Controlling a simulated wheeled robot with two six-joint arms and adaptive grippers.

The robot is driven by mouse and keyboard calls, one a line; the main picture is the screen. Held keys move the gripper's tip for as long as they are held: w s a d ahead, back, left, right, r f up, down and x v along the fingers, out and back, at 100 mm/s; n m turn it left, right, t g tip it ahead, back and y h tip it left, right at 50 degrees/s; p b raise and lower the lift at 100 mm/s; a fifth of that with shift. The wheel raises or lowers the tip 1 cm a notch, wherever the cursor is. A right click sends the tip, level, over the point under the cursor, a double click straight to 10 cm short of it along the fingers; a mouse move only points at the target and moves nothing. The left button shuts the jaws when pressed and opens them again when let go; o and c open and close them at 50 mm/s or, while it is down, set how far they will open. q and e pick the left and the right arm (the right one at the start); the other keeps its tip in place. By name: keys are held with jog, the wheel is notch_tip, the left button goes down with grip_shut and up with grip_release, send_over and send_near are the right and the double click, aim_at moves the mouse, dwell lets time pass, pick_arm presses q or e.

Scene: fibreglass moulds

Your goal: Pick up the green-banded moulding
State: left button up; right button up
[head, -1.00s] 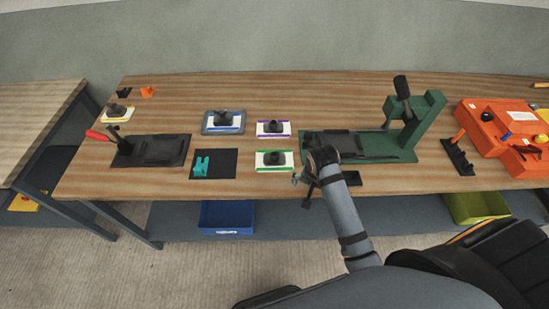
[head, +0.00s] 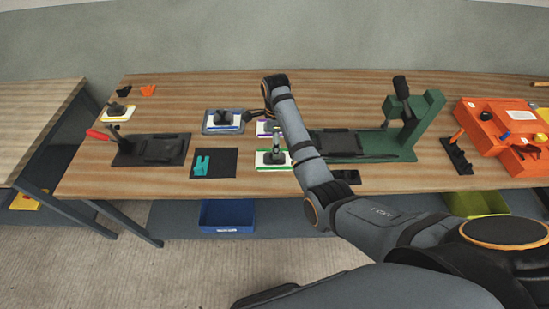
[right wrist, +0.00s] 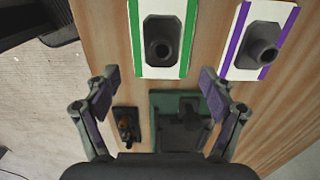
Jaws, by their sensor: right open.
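The green-banded moulding (head: 266,160) lies on the table in the head view, a white plate with green edge bands and a dark raised block. In the right wrist view the green-banded moulding (right wrist: 161,42) is at the top, just beyond the gap between my fingertips. My right gripper (right wrist: 159,78) is open and empty, its two fingers spread wide. In the head view my right arm reaches over the table and its gripper partly covers the mouldings. My left gripper is not in view.
A purple-banded moulding (right wrist: 258,42) lies close beside the green-banded one. A blue-edged moulding (head: 224,122) sits in a grey tray. A green press fixture (head: 390,148) stands to the right, and a dark mat (head: 225,165) with a teal part to the left.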

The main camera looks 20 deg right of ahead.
notch_tip(320, 180, down, 3)
jog(key=shift+w+r, duration=0.1)
jog(key=shift+r, duration=0.1)
notch_tip(320, 180, down, 4)
jog(key=shift+a+f+p, duration=0.1)
jog(key=shift+p, duration=0.65)
jog(key=shift+w+f, duration=0.1)
jog(key=shift+f, duration=0.4)
jog(key=c, duration=1.5)
